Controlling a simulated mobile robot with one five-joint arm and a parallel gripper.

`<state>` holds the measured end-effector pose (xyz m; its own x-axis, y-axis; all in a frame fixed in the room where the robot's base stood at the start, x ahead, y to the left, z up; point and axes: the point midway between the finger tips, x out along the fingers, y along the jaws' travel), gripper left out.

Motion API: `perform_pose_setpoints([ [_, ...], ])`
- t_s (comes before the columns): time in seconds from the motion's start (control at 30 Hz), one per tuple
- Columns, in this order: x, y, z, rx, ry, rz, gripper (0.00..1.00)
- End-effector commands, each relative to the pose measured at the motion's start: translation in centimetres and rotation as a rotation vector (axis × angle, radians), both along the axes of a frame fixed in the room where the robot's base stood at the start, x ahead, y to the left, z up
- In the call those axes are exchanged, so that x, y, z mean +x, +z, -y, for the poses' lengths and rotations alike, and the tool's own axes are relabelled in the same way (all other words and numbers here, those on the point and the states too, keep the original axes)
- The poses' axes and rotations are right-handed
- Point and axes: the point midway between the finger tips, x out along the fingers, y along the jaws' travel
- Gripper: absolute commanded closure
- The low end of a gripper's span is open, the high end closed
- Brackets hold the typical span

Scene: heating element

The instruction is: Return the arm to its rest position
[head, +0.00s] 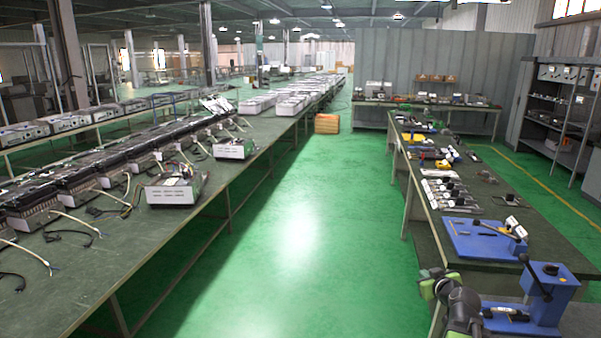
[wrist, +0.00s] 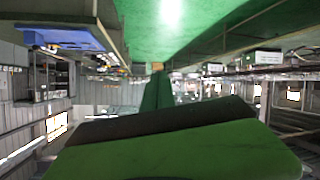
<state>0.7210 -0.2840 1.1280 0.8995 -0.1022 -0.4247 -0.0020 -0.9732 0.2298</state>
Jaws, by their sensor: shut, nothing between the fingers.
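My arm (head: 455,300), in green and black, shows at the lower right of the head view, beside the right workbench and left of a blue hand press (head: 548,295). It looks folded and close to my body. In the wrist view the scene is upside down. My gripper (wrist: 157,74) shows there as two narrow green fingers lying together, shut, with nothing between them. A broad green part of my arm fills the bottom of that view. In the head view I cannot make out the fingertips clearly.
The right workbench (head: 475,218) carries a blue plate (head: 483,240) and several small parts. The long left workbench (head: 85,265) holds rows of units and loose wires. The green aisle floor (head: 300,240) between the benches is clear.

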Motion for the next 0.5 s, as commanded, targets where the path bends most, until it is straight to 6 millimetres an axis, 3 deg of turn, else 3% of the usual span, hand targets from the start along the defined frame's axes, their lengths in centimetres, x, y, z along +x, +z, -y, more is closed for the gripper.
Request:
perform_pose_setpoints([
  [0.03,1.2,-0.7,-3.9,-0.010,0.067,-0.024,1.00],
  [0.13,2.5,-2.3,-10.9,-0.013,0.183,-0.092,1.00],
  [0.27,2.2,-5.2,-20.1,0.005,0.319,-0.226,1.00],
  [0.4,-0.9,-9.2,-28.9,0.039,0.414,-0.459,1.00],
  [0.5,-5.6,-12.4,-32.6,0.063,0.372,-0.714,1.00],
])
